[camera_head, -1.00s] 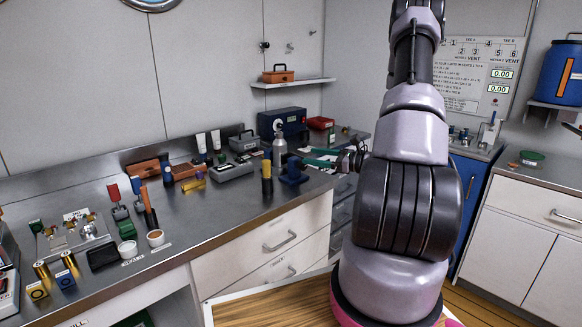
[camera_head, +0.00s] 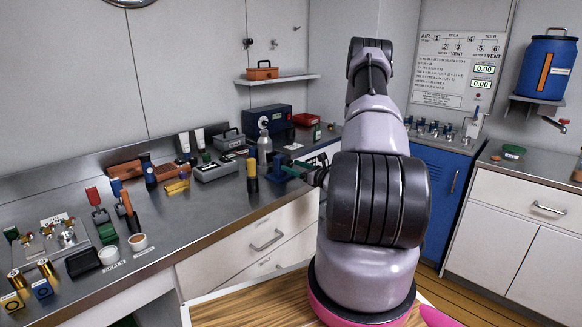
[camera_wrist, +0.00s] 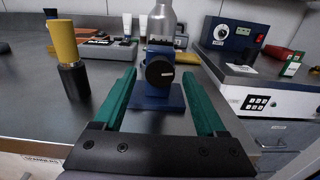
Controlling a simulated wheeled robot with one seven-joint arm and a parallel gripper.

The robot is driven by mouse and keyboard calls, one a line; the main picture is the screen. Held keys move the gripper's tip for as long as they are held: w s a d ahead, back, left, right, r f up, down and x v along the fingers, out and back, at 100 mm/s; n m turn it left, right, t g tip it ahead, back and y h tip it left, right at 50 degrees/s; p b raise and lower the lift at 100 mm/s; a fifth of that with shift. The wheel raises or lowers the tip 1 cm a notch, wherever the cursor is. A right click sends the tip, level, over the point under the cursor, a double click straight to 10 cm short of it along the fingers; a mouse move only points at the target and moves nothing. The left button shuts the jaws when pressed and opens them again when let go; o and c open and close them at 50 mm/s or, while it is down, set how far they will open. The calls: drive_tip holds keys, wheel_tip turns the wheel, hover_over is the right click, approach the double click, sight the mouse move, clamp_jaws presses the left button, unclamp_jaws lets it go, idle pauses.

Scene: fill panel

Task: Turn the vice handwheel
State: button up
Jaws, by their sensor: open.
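The blue vice (camera_head: 276,169) stands near the front edge of the steel bench in the head view. In the wrist view its blue base plate (camera_wrist: 170,97) lies flat on the bench, and its round black handwheel (camera_wrist: 159,71) faces me. My gripper (camera_wrist: 160,76) is open, with its two green fingers spread to the left and right of the handwheel in the picture. Nothing is held between them. The wrist view does not settle how far the fingertips reach along the wheel. In the head view my gripper (camera_head: 297,168) is small and partly behind my arm.
A yellow-and-black cylinder (camera_wrist: 68,60) stands left of the vice. A grey bottle (camera_wrist: 162,22) is behind it. A blue box with a dial (camera_wrist: 232,37) and a white device with a keypad (camera_wrist: 262,97) stand to the right. A blue cabinet (camera_head: 440,178) is farther right.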

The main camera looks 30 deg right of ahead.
drive_tip(key=shift+x, duration=0.8)
clamp_jaws()
drive_tip(key=shift+m, duration=2)
unclamp_jaws()
drive_tip(key=v, duration=1)
drive_tip(key=shift+s, duration=0.4)
